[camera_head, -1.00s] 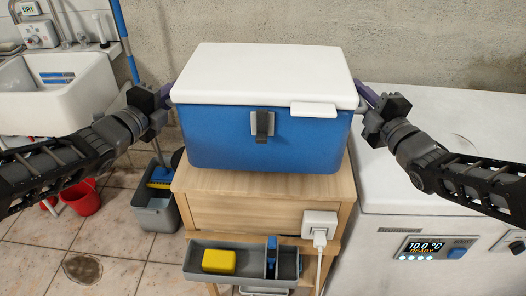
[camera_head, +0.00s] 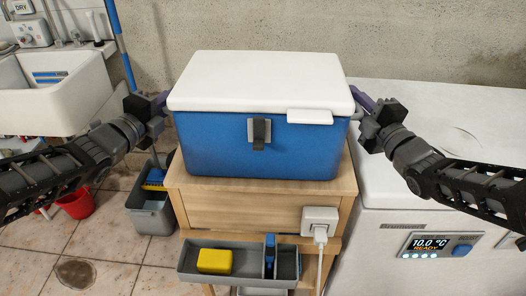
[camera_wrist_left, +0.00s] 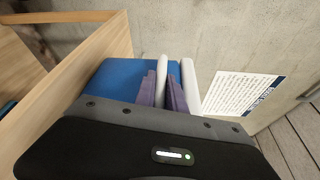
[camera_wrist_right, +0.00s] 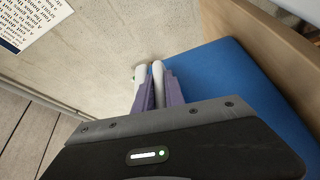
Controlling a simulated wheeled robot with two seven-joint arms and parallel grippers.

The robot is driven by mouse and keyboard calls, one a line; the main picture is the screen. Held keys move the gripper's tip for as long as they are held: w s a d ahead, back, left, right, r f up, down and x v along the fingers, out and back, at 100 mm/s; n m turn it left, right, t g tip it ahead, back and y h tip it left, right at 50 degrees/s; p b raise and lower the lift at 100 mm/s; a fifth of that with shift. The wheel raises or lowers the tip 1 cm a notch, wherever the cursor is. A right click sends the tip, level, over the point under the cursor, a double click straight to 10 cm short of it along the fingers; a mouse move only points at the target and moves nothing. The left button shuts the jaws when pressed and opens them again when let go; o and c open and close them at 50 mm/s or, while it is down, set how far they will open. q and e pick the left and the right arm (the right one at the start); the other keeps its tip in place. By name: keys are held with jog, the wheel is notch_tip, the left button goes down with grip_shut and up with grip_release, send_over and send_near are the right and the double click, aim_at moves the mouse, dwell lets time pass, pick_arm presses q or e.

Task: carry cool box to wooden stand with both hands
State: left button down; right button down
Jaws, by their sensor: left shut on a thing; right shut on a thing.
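The cool box (camera_head: 210,145), blue with a white lid (camera_head: 260,80) and a grey front latch, is level over the top of the wooden stand (camera_head: 240,210). I cannot tell whether its base touches the stand. My left gripper (camera_head: 160,100) is shut at the box's left end, its purple fingers (camera_wrist_left: 162,92) around a white bar there. My right gripper (camera_head: 365,102) is shut at the right end, its fingers (camera_wrist_right: 158,92) likewise around a white bar. The blue wall also shows in the left wrist view (camera_wrist_left: 118,80) and right wrist view (camera_wrist_right: 225,80).
A grey tray (camera_head: 200,272) with a yellow block (camera_head: 214,261) sticks out at the stand's front, below a white socket (camera_head: 320,220) with a cable. A white freezer (camera_head: 440,140) stands right. A sink (camera_head: 60,85), red bucket (camera_head: 76,203) and grey bin (camera_head: 152,215) are left.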

pick_arm(q)
jog(key=shift+f, duration=0.35)
pick_arm(e)
jog(key=shift+f, duration=0.35)
pick_arm(q)
jog(key=c, duration=1.4)
grip_release()
jog(key=shift+r, duration=0.1)
pick_arm(e)
jog(key=c, duration=1.4)
grip_release()
jog(key=shift+r, duration=0.1)
pick_arm(q)
jog(key=shift+s, duration=0.15)
jog(key=v, duration=1.1)
jog(key=shift+s, duration=0.4)
jog(key=shift+a, duration=0.15)
pick_arm(e)
jog(key=shift+s+d, duration=0.1)
jog(key=shift+s, duration=0.05)
jog(key=v, duration=1.1)
jog(key=shift+s, duration=0.4)
